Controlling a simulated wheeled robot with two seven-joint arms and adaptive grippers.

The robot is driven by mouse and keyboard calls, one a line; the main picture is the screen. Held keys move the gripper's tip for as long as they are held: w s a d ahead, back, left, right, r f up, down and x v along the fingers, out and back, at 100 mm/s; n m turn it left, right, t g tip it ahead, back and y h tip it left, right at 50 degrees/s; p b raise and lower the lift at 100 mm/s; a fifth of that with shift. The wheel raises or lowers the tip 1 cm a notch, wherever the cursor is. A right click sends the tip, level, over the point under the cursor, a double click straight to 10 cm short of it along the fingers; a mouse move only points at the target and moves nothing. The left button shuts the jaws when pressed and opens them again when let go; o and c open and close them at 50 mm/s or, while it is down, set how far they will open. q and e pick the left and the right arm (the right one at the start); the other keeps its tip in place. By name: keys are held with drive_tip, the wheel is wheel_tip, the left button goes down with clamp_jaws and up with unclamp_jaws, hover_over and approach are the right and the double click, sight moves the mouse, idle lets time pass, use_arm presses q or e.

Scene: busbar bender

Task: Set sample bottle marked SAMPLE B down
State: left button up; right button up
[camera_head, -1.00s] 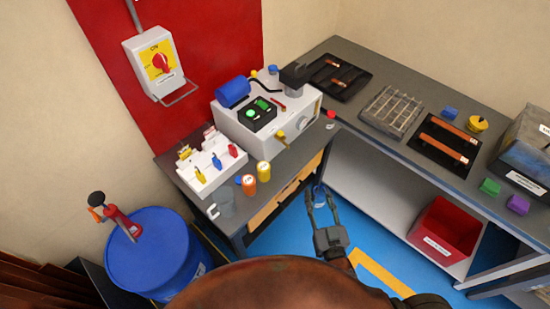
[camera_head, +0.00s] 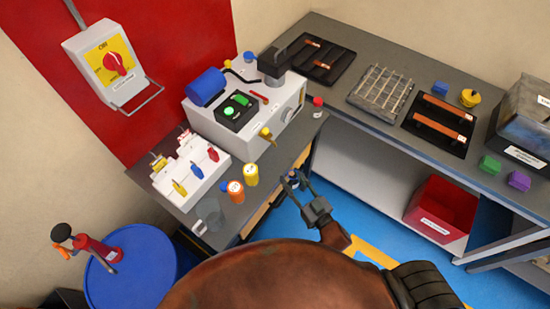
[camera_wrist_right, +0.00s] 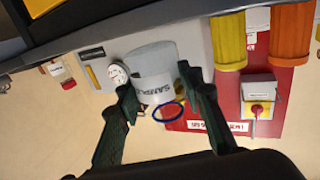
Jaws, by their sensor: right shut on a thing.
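My right gripper (camera_head: 298,188) is shut on the sample bottle (camera_head: 293,178), just off the front edge of the bench with the bending machine. In the right wrist view the bottle (camera_wrist_right: 155,86) stands between the two fingers of the gripper (camera_wrist_right: 160,92). A blue ring shows at the bottle's end in that view. I cannot tell its exact height against the bench top (camera_head: 282,165). My left gripper is not in view.
A yellow jar (camera_head: 250,174), an orange jar (camera_head: 236,192) and a clear beaker (camera_head: 210,213) stand near the bench's front edge. Behind them are a white padlock rack (camera_head: 197,175) and the bending machine (camera_head: 225,125). Bare bench top lies right of the yellow jar.

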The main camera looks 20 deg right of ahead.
drive_tip(key=x, duration=0.7)
drive_tip(key=shift+f, duration=0.1)
drive_tip(key=shift+w, duration=0.2)
drive_tip(key=x, duration=0.3)
drive_tip(key=b+x, duration=0.1)
drive_tip(key=shift+w+f, duration=0.15)
drive_tip(key=shift+f, duration=0.25)
drive_tip(key=shift+r, duration=0.1)
drive_tip(key=o, duration=1.1)
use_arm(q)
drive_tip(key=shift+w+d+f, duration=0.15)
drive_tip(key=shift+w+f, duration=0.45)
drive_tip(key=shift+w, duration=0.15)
use_arm(e)
drive_tip(key=shift+o, duration=0.2)
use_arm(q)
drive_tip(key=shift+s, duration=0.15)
